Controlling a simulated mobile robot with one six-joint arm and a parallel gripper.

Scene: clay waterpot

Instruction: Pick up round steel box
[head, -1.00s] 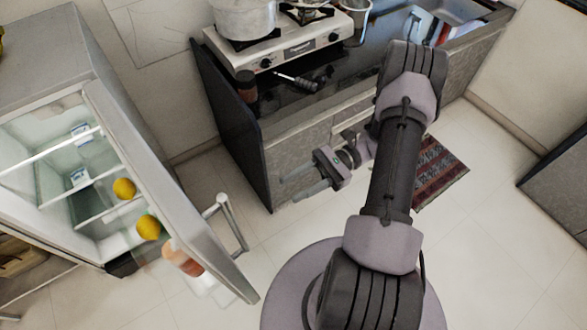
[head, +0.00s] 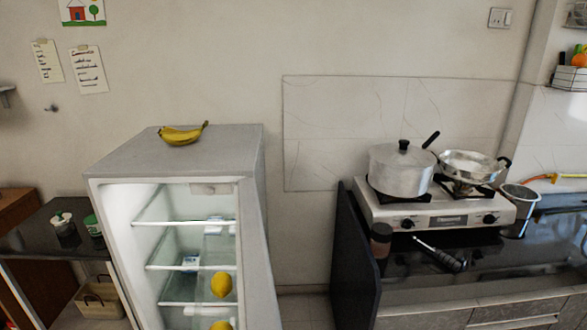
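I cannot pick out a round steel box for certain. A round, open steel container (head: 517,198) stands at the right end of the stove. A lidded steel pot (head: 398,172) sits on the left burner. A shallow steel pan (head: 472,165) with a dark handle is on the right burner. On the dark table (head: 45,235) at the far left are a small jar (head: 64,230) and a green-and-white container (head: 92,226), too small to make out well. My gripper and arm are not in the head view now.
The fridge (head: 175,150) stands open, with lemons (head: 221,285) inside and bananas (head: 182,135) on top. The gas stove (head: 425,217) rests on the dark counter (head: 490,250). A dark-lidded jar (head: 381,240) and a black-handled utensil (head: 440,252) lie before it.

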